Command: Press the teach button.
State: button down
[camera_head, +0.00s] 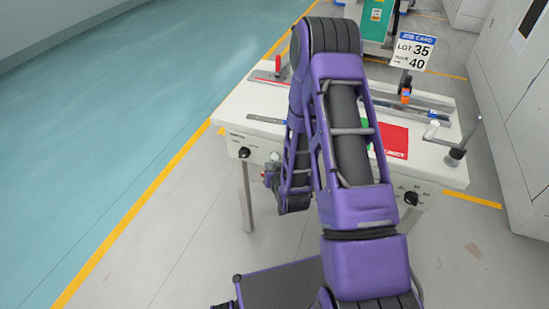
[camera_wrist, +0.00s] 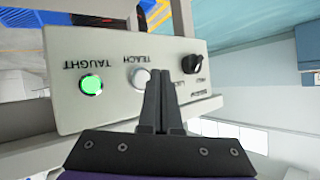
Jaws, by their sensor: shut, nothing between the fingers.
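In the wrist view the control panel (camera_wrist: 110,50) is a pale box whose lettering appears upside down. The teach button (camera_wrist: 139,77) is a round whitish button under the word TEACH. My gripper (camera_wrist: 159,72) is shut and empty, with its dark fingertips at the panel, just right of the button and overlapping its edge in the picture. I cannot tell whether they touch it. The lamp (camera_wrist: 91,84) marked TAUGHT glows green.
A black knob (camera_wrist: 194,63) sits on the panel right of my fingers; it also seems to show in the head view (camera_head: 243,153). The white bench (camera_head: 240,115) carries a red sheet (camera_head: 394,140), a lever (camera_head: 467,142) and a lot card (camera_head: 412,52). Grey cabinets (camera_head: 515,110) stand right.

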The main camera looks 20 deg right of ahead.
jog(key=s+a, duration=0.2)
jog(key=s, duration=0.1)
jog(key=shift+a+b, duration=0.1)
jog(key=shift+b, duration=0.3)
dwell(0.6)
